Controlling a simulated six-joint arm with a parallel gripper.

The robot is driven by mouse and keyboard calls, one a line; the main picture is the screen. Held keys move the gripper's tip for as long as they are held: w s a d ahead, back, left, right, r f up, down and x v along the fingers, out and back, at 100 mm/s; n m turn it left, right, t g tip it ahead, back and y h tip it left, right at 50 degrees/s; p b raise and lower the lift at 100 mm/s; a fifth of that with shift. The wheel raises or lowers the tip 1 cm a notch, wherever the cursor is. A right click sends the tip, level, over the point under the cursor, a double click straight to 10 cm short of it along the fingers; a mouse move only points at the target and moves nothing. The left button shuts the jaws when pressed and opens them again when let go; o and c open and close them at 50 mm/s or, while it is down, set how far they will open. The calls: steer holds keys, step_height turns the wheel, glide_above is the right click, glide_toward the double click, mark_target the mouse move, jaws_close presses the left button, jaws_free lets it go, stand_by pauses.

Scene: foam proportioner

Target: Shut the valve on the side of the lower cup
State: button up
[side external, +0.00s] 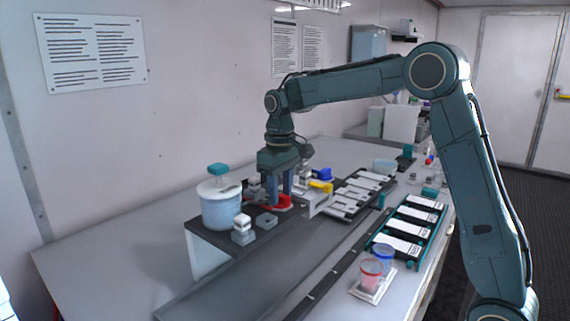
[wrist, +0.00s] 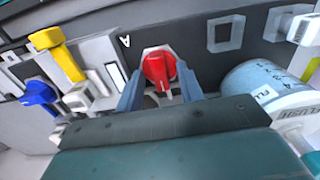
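My gripper (side external: 279,196) points down over the dark bench unit, and its fingers are apart. In the wrist view, my gripper (wrist: 160,84) has a finger on each side of a red knob (wrist: 158,68), with no clear grip on it. The red knob (side external: 277,202) is partly hidden by the fingers in the side view. A yellow handle (wrist: 58,54) and a blue handle (wrist: 41,94) sit on pale fittings to the left in the wrist view. The yellow handle (side external: 321,186) and blue handle (side external: 323,174) also show right of my gripper in the side view. I cannot tell which part is the lower cup.
A white-lidded pale blue container (side external: 221,208) with a teal knob stands close left of my gripper. Grey-white blocks (side external: 243,230) stand in front. A rack of labelled dark plates (side external: 403,230) and a red cup (side external: 371,272) and blue cup (side external: 383,257) are at right.

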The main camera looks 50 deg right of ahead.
mark_target(280, 195)
steer(key=shift+r, duration=0.15)
step_height(280, 195, up, 13)
steer(key=shift+r, duration=0.2)
stand_by(0.5)
stand_by(0.3)
steer(key=s+a+t, duration=0.2)
steer(key=s, duration=0.6)
steer(key=s+a+t, duration=0.1)
steer(key=s+a, duration=0.1)
steer(key=s, duration=0.6)
steer(key=s+a+f+t, duration=0.1)
steer(key=s+f+t, duration=0.1)
steer(key=s+f, duration=0.8)
steer(key=s, duration=0.2)
steer(key=shift+s+f+t, duration=0.2)
steer(key=shift+s+t, duration=0.1)
